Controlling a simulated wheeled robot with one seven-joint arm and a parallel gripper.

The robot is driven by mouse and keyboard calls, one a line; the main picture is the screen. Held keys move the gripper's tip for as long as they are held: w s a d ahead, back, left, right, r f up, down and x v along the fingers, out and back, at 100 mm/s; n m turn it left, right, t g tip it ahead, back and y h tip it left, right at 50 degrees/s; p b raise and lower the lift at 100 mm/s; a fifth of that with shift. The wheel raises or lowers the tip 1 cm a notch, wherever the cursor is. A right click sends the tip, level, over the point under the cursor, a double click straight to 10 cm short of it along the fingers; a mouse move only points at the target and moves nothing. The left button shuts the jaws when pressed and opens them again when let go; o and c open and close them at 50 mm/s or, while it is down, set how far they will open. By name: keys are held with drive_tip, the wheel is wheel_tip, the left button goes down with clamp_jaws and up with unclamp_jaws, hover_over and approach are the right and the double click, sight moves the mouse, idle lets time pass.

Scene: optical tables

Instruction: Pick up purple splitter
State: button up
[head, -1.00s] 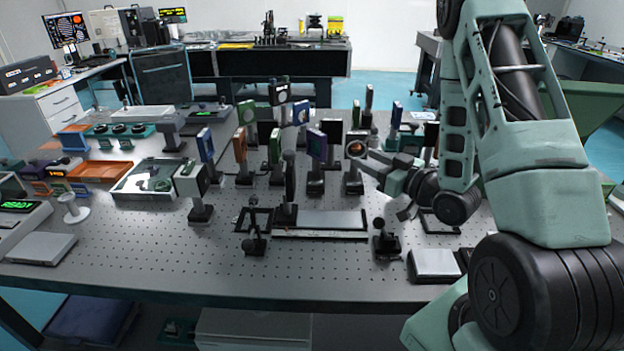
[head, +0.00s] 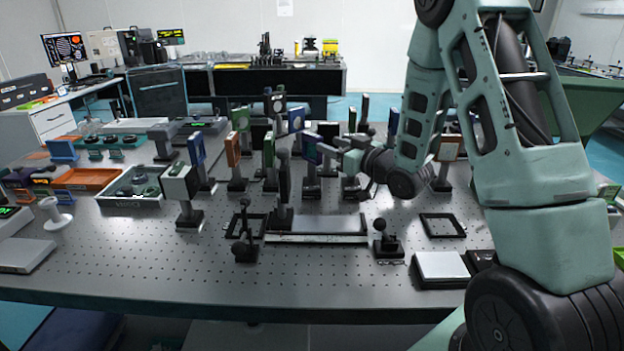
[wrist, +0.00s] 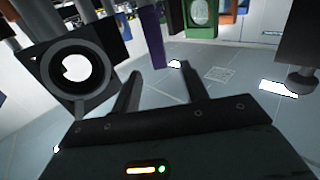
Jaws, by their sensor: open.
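The purple splitter (head: 312,152) is an upright, thin, dark square plate with a purple edge, on a black post base among other mounted optics at the middle of the table. In the wrist view its purple body (wrist: 151,38) shows edge-on, with its end close to the gap between my fingertips. My gripper (head: 330,146) is just right of the splitter in the head view and hides part of its surroundings. In the wrist view my gripper (wrist: 157,75) has its two fingers spread, with nothing held between them. Whether a finger touches the splitter, I cannot tell.
A black mount with a round white opening (wrist: 72,70) is close to my left finger in the wrist view. An orange-framed optic (head: 234,150) and a green one (head: 269,150) stand left of the splitter. The perforated table (head: 130,250) is clear at front left.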

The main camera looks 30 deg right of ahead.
sight(321, 141)
drive_tip(key=shift+w+a+p, duration=0.2)
drive_tip(key=shift+w+p, duration=0.1)
drive_tip(key=shift+w, duration=0.7)
drive_tip(key=shift+w+a+p, duration=0.15)
drive_tip(key=shift+w+p, duration=0.1)
drive_tip(key=shift+w, duration=0.75)
drive_tip(key=shift+w+a+p, duration=0.2)
drive_tip(key=shift+w+p, duration=0.1)
drive_tip(key=shift+w, duration=0.7)
clamp_jaws()
